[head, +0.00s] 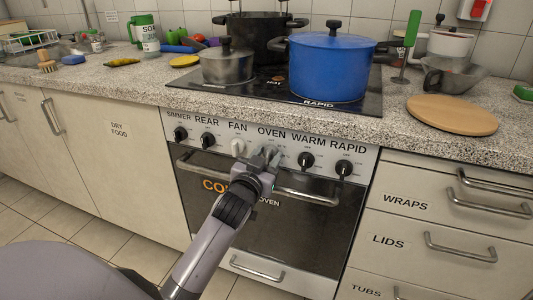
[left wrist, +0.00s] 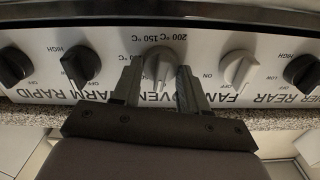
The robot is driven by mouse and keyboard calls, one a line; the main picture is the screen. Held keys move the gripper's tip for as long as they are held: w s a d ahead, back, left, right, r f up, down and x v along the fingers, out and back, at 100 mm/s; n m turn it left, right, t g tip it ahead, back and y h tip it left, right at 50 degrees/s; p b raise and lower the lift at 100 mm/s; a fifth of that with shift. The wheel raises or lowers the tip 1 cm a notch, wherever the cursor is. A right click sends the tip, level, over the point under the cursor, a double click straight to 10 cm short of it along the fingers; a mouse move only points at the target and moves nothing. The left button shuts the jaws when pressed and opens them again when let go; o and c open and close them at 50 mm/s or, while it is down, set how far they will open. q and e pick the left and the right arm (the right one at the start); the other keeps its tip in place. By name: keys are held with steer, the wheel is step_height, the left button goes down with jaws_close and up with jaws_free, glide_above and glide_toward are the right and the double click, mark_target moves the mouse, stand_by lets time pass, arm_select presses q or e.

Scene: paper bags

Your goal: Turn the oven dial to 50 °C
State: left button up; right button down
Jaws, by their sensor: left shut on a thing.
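The oven dial (left wrist: 158,62) is a light grey knob on the oven's white control panel (left wrist: 205,45). The left wrist view shows the panel upside down, with "200 °C" and "150 °C" printed beside the dial. My left gripper (left wrist: 158,84) has one finger on each side of this dial and is shut on it. In the head view, my left gripper (head: 264,158) reaches the panel under the word OVEN and largely hides the dial. The 50 °C mark and the dial's exact setting cannot be read. My right gripper is not in view.
The white fan dial (head: 238,147) is close on the left, and the black warm dial (head: 306,160) on the right. The oven door handle (head: 305,197) runs just below. A blue pot (head: 325,68) and darker pots stand on the hob above.

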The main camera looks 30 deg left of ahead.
arm_select(q)
steer(key=shift+r+m+p, duration=0.15)
steer(key=shift+m+p, duration=0.2)
steer(key=shift+m, duration=0.05)
steer(key=shift+m+p, duration=0.3)
steer(key=shift+m, duration=0.1)
steer(key=m+p, duration=0.1)
steer(key=m, duration=0.1)
steer(key=shift+d+m, duration=0.1)
steer(key=shift+m, duration=0.2)
steer(key=shift+f+m+p, duration=0.2)
steer(key=shift+m+p, duration=0.7)
steer(key=shift+m, duration=0.9)
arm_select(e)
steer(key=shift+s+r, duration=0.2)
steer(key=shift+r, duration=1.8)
arm_select(q)
steer(key=o, duration=1)
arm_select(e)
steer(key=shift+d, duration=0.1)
